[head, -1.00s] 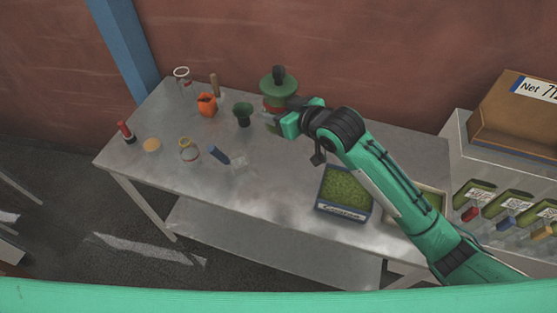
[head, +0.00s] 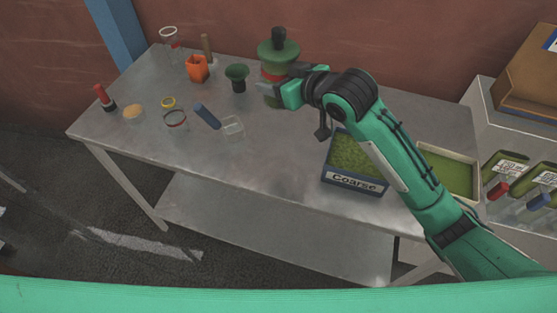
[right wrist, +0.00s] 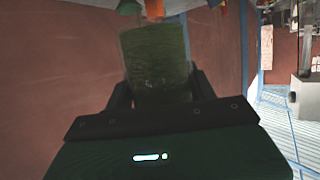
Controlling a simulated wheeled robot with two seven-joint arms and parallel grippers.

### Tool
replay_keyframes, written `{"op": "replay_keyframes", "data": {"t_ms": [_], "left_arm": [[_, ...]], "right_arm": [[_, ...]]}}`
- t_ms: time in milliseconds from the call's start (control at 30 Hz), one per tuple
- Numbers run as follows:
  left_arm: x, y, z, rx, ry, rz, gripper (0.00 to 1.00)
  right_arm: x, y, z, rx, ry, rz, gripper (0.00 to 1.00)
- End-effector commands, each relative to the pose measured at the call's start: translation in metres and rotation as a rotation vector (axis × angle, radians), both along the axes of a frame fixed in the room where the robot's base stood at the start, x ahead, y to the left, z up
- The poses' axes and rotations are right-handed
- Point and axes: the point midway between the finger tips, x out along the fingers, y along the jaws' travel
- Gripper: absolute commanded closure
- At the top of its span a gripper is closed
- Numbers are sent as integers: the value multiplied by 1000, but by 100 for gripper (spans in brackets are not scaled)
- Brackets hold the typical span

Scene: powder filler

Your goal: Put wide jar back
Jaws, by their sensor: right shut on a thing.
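My right gripper (head: 278,93) is shut on a jar (head: 271,98) at the back of the metal table. In the right wrist view the jar (right wrist: 156,60) is a see-through cylinder with green contents, between the two fingers. In the head view a broad green top with a dark knob (head: 278,45) and a red band show directly above the jar. I cannot tell whether these parts are joined to it. The jar's base is partly hidden by the gripper, so I cannot tell whether it touches the table. My left gripper is not in view.
A green funnel (head: 237,78), an orange cup (head: 197,68) and a clear jar (head: 175,121) stand to the left. A blue cylinder (head: 207,115) lies near a clear square dish (head: 233,127). A tray marked Coarse (head: 354,181) sits right of centre. The middle front is clear.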

Motion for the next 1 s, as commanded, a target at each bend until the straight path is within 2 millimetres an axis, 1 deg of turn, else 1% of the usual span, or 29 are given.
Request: {"op": "replay_keyframes", "data": {"t_ms": [33,167,267,500,633,733,933,1000], "left_arm": [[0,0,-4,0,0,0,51],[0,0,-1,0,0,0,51],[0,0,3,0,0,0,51],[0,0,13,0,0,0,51],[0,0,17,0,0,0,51],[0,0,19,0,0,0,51],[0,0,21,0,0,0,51],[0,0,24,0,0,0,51]], "right_arm": [[0,0,-3,1,-1,0,65],[-1,0,-17,0,4,0,65],[-1,0,-41,-2,7,0,65],[-1,0,-105,-2,5,-1,65],[-1,0,-135,-1,3,-1,65],[-1,0,-150,-1,1,0,65],[-1,0,-167,-1,0,0,65],[-1,0,-178,-1,1,0,65]]}}
